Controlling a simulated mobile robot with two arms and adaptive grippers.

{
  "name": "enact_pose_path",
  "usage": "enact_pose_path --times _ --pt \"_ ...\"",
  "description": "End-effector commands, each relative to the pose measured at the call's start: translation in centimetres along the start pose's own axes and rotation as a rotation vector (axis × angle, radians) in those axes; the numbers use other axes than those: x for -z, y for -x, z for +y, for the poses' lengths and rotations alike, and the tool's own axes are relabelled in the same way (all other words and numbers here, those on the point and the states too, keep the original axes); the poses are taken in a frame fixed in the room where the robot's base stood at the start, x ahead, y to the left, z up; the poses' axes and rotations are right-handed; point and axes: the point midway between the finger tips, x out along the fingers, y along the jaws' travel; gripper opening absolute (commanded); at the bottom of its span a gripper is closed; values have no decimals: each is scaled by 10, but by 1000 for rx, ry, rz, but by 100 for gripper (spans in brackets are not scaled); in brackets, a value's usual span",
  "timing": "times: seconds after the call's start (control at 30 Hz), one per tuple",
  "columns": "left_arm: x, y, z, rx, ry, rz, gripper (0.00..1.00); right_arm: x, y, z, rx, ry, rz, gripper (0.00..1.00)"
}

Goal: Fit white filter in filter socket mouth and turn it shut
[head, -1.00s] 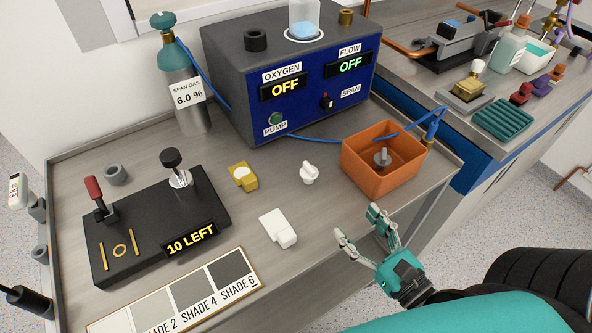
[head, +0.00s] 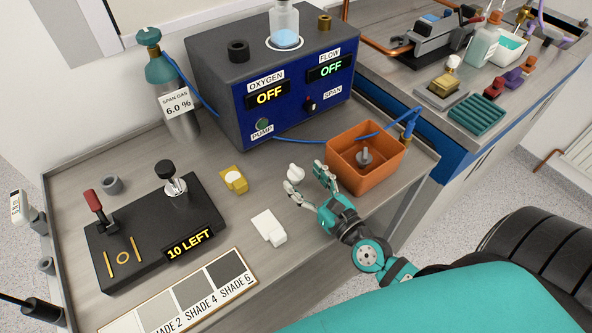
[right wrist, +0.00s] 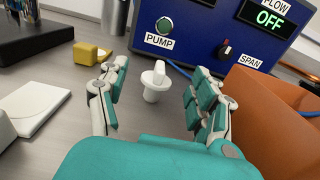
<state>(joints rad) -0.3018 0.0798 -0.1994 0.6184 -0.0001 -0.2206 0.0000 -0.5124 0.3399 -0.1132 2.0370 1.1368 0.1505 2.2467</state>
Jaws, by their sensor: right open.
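The white filter (head: 296,172), a small round piece with a finned top, stands upright on the bench. In the right wrist view the filter (right wrist: 155,82) sits ahead, between my spread fingers and apart from them. My right gripper (head: 307,179) is open and empty, just in front of the filter; in the head view a fingertip partly covers it. A dark ring-shaped socket (head: 238,50) stands on top of the blue-fronted analyzer (head: 285,100); I cannot tell whether it is the filter socket mouth. My left gripper is not in view.
An orange bin (head: 368,175) with a grey post stands close right of my right gripper. A yellow block (head: 233,180) and a white block (head: 268,227) lie to the left. A black fixture (head: 150,230) stands farther left. Bare bench surrounds the filter.

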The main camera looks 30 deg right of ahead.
Motion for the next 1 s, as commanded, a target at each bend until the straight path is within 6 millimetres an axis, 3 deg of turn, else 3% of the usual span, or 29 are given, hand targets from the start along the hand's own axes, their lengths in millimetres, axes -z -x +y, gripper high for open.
enact_pose_path --times 0.1,0.23,0.53,1.0 --pt "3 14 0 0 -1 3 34 -7 -21 -1 2 -2 -4 65" --pt "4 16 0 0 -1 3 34 -5 -36 -1 1 0 -3 65" --pt "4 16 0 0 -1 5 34 -2 -41 -1 1 -1 -1 65" --pt "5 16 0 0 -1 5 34 -2 -41 -1 1 0 -1 4"
